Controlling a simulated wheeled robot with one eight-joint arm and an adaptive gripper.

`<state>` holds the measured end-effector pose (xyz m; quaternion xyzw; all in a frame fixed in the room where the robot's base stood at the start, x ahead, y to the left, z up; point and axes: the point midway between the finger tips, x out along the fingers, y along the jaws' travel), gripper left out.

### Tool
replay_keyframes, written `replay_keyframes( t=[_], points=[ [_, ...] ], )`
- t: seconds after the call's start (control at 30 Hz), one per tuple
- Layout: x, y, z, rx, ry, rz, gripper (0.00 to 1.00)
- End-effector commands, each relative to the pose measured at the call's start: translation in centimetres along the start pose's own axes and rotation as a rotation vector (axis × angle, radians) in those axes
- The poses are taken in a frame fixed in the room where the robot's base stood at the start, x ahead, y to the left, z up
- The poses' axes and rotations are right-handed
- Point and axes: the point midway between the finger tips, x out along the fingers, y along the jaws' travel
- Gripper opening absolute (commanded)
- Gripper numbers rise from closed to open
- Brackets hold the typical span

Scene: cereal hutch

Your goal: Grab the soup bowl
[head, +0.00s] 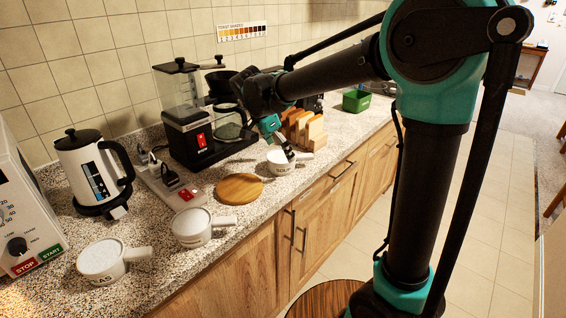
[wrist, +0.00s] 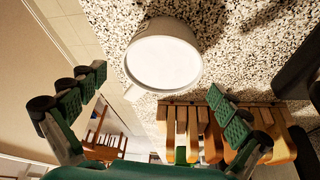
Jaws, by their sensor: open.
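Three white handled bowls with small lettering, too small for me to read, stand along the counter. One bowl (head: 102,260) is nearest, one (head: 192,227) is in the middle, and one (head: 278,165) is farther back by the cabinet edge. I cannot tell from the lettering which is the soup bowl. My gripper (head: 282,146) is just above the far bowl, with its fingers pointing down. In the wrist view, my open gripper (wrist: 158,100) has its two green-padded fingers wide apart, and a white bowl (wrist: 163,62) lies beyond the gap between them, apart from both. Nothing is held.
A wooden round board (head: 240,188) lies left of the far bowl. A toast rack (head: 302,126) stands just behind it, also in the wrist view (wrist: 205,128). A coffee maker (head: 200,125), a white kettle (head: 90,170) and a power strip (head: 165,185) line the wall.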

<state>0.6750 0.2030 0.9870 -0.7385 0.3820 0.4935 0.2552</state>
Motion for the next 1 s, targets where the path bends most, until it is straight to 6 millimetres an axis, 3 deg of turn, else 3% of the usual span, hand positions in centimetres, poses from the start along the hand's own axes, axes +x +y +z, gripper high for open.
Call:
replay_keyframes(
  t=[0.2,0.5,1.0],
  points=[
    [2.9,-0.2,0.2,0.0,0.0,0.0,1.0],
    [3.4,-0.2,0.2,-0.001,0.0,0.0,1.0],
    [3.4,-0.2,0.2,-0.001,0.0,0.0,0.41]
  ],
)
